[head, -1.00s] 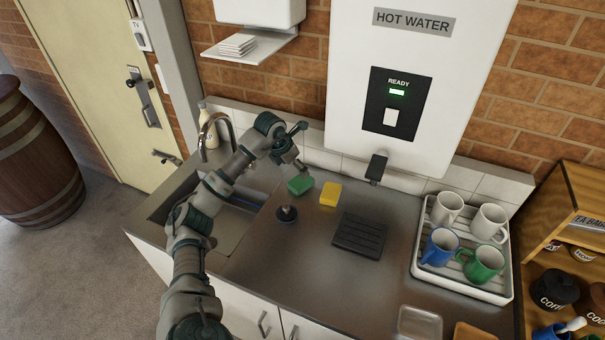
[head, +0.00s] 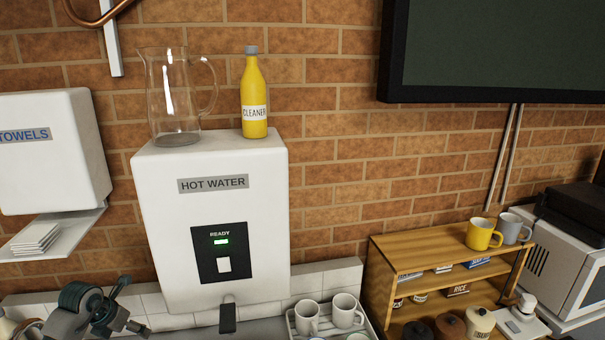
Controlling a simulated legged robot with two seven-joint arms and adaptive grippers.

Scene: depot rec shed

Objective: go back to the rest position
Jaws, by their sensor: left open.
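My left gripper (head: 130,308) shows at the bottom left of the head view, with its dark fingers spread apart. Nothing shows between the fingers. It is in front of the white tiles, to the left of the hot water unit (head: 161,251). Most of my left arm is below the picture edge. My right gripper does not show.
A glass jug (head: 174,100) and a yellow cleaner bottle (head: 254,98) stand on the unit. A towel dispenser (head: 50,165) hangs left. White mugs (head: 345,311) stand in a rack below. Wooden shelves (head: 440,248) and a microwave (head: 565,265) are right.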

